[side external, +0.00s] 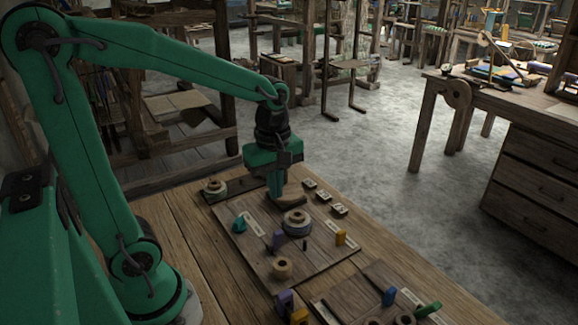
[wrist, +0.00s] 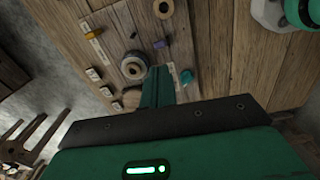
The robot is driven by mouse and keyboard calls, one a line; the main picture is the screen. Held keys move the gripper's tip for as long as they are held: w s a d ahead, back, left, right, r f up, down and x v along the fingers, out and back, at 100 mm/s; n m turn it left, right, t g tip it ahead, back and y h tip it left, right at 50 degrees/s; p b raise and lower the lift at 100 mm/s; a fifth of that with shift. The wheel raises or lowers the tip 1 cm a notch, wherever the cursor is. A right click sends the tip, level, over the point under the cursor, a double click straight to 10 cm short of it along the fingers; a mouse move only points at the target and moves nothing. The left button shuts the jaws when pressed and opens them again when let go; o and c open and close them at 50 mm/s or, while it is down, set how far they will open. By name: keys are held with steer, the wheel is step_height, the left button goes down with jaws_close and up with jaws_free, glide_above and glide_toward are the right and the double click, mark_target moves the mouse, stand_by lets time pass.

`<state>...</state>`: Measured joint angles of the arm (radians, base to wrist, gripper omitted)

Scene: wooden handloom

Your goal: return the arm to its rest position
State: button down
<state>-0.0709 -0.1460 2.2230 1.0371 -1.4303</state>
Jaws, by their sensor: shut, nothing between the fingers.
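My green gripper (side external: 275,192) points down over the far part of a wooden board (side external: 262,262) on the workbench. Its fingers are together with nothing between them; they also show closed in the wrist view (wrist: 160,76). A round wooden piece (side external: 292,193) is beside the fingertips; I cannot tell whether they touch. A dark-based round spool (side external: 297,222) stands on the board just in front of the gripper, and it also shows in the wrist view (wrist: 134,66). My arm reaches out from the left, bent at the elbow.
The board also holds a teal piece (side external: 239,224), a purple piece (side external: 277,240), a yellow piece (side external: 341,237) and a wooden ring (side external: 282,268). Several small labelled blocks (side external: 323,195) line the bench's far edge. A second board (side external: 345,292) is nearer. The air above is clear.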

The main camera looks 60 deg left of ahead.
steer(key=s+d+r+m+t, duration=0.2)
steer(key=s+r+m+t, duration=0.3)
steer(key=m, duration=1.2)
steer(key=shift+s+r, duration=0.45)
steer(key=shift+s, duration=0.65)
steer(key=shift+w, duration=0.1)
steer(key=w+a+f+n+g, duration=0.5)
steer(key=w+a+f+n, duration=0.1)
steer(key=n, duration=1.1)
steer(key=shift+w+a+n, duration=0.4)
steer(key=shift+w+a, duration=0.35)
steer(key=shift+a, duration=0.1)
steer(key=shift+f, duration=0.15)
